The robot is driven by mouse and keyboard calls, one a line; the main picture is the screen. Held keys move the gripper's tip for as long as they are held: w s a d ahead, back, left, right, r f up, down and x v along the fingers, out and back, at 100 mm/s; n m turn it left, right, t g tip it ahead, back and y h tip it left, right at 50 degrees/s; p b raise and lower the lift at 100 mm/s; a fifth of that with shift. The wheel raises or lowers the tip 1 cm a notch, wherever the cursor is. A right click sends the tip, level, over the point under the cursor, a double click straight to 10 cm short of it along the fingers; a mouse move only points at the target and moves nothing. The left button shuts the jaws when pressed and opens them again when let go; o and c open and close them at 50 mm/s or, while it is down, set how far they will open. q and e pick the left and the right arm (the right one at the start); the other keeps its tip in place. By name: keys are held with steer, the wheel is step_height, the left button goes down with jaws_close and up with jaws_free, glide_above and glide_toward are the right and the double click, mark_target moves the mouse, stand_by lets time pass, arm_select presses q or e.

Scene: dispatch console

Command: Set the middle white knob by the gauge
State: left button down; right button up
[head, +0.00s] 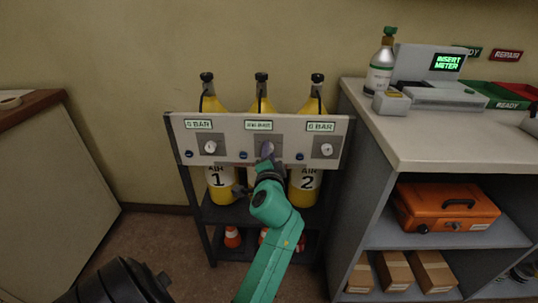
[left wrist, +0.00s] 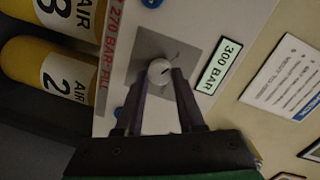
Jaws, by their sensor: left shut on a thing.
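The middle white knob (head: 267,146) sits on a grey square plate in the panel (head: 226,126) in front of the yellow cylinders. In the head view it is mostly hidden behind my left gripper (head: 266,158). In the left wrist view the knob (left wrist: 159,71) lies between the two dark fingers of the left gripper (left wrist: 161,78), which is shut on it. My right gripper is not in view.
A left knob (head: 210,147) and a right knob (head: 326,149) flank the middle one, under readouts of 0 BAR. Small blue buttons (head: 243,155) sit on the panel. A counter (head: 430,145) with a bottle (head: 381,70) stands at right, above an orange case (head: 445,207).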

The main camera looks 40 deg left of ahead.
arm_select(q)
steer(key=shift+f+n, duration=0.1)
steer(key=shift+n, duration=0.2)
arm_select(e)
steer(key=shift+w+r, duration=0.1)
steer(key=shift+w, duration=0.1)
arm_select(q)
steer(key=c, duration=0.5)
jaws_free()
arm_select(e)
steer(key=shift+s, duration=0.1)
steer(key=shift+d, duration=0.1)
